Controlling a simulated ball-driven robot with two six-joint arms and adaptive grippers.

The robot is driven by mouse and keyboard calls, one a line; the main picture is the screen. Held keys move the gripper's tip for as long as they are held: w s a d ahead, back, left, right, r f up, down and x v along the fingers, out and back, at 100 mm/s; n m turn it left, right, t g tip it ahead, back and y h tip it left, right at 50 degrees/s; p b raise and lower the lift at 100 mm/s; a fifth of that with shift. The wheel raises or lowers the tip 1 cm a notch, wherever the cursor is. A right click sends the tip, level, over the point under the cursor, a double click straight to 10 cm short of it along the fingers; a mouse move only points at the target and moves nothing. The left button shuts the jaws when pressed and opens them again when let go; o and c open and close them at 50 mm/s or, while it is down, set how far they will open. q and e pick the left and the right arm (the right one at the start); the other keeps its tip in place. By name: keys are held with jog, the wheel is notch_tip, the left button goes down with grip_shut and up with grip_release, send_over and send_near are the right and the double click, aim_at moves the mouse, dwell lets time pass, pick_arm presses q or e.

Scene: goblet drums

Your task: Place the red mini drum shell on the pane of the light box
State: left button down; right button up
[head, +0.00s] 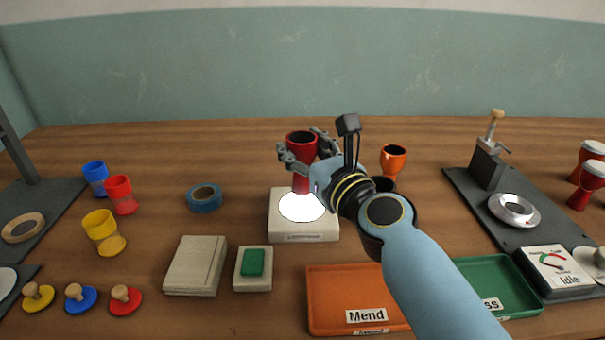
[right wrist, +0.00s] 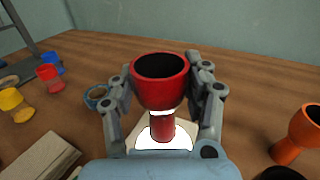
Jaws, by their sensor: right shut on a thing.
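The red mini drum shell (head: 301,145) is goblet-shaped, with a dark hollow mouth facing up. My right gripper (head: 308,152) is shut on it, with fingers on both sides of the bowl, as the right wrist view shows with the shell (right wrist: 160,85) between the fingers (right wrist: 162,100). The shell looks about upright. The light box (head: 304,237) is a pale block with a glowing white round pane (head: 302,208). The shell's narrow foot shows against the pane's far part; I cannot tell whether it touches. My left gripper is not in view.
An orange drum shell (head: 393,160) stands right of the light box, partly behind my right arm. Blue tape (head: 204,198) lies left of it. A green block on a pale base (head: 252,268), an orange tray (head: 345,295) and a green tray (head: 500,280) lie in front.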

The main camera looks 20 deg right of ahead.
notch_tip(320, 180, down, 4)
jog(key=b, duration=0.3)
jog(key=shift+r, duration=0.2)
jog(key=shift+f, duration=0.1)
jog(key=o, duration=1.1)
jog(key=shift+o, duration=0.2)
